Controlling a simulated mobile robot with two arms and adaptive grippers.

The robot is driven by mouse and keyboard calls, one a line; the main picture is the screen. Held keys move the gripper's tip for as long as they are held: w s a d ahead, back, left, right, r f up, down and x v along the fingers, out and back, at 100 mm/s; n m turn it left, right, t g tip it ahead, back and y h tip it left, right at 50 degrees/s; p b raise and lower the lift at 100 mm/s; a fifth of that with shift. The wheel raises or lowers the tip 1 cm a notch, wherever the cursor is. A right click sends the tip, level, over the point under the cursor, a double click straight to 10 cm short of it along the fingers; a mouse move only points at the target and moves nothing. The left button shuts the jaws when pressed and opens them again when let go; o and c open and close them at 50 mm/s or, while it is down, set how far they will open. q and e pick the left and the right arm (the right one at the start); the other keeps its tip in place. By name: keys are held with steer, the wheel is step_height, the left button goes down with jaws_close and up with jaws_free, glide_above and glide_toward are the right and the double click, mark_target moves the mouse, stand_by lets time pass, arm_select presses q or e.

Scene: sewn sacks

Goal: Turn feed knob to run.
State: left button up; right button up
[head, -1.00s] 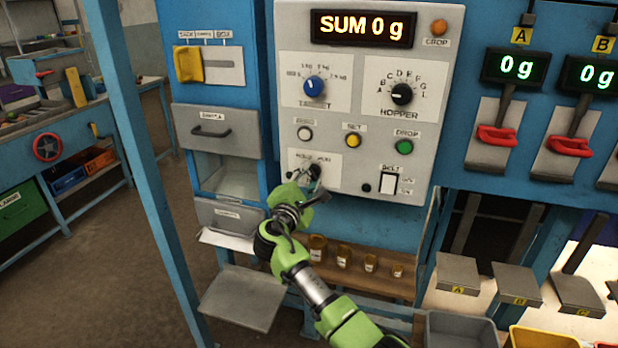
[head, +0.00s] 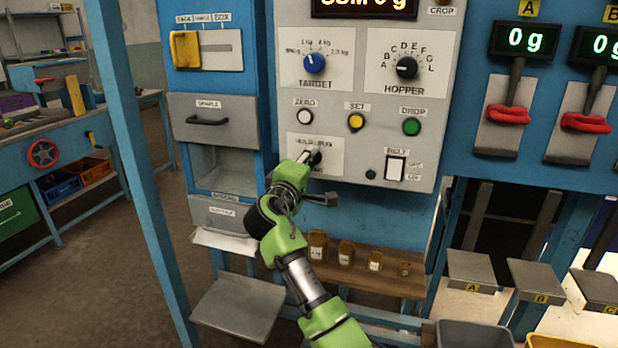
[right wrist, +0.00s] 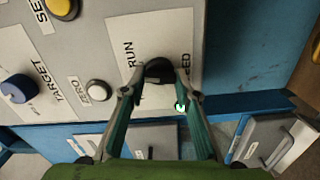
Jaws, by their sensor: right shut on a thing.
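The black feed knob (head: 317,157) sits on a white label plate (head: 332,169) low on the grey control panel. My right gripper (head: 309,158) reaches up to it from below and partly covers it. In the right wrist view, the knob (right wrist: 159,69) lies between the tips of my right gripper (right wrist: 160,80), which is shut on it. The word RUN shows left of the knob there, and part of another label shows to its right. I cannot tell which way the knob points. My left gripper is not in view.
Above the knob are a white ZERO button (head: 304,117), a yellow SET button (head: 356,121) and a blue TARGET dial (head: 314,63). A white BELT switch (head: 396,169) is to the right. A wooden shelf (head: 370,279) with small brown containers lies below.

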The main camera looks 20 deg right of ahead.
steer(key=shift+f+m+b, duration=0.1)
steer(key=shift+m+b, duration=1.85)
steer(key=shift+m, duration=0.05)
steer(key=o, duration=1.1)
steer(key=shift+s, duration=0.1)
steer(key=v, duration=0.7)
steer(key=shift+s+a, duration=0.15)
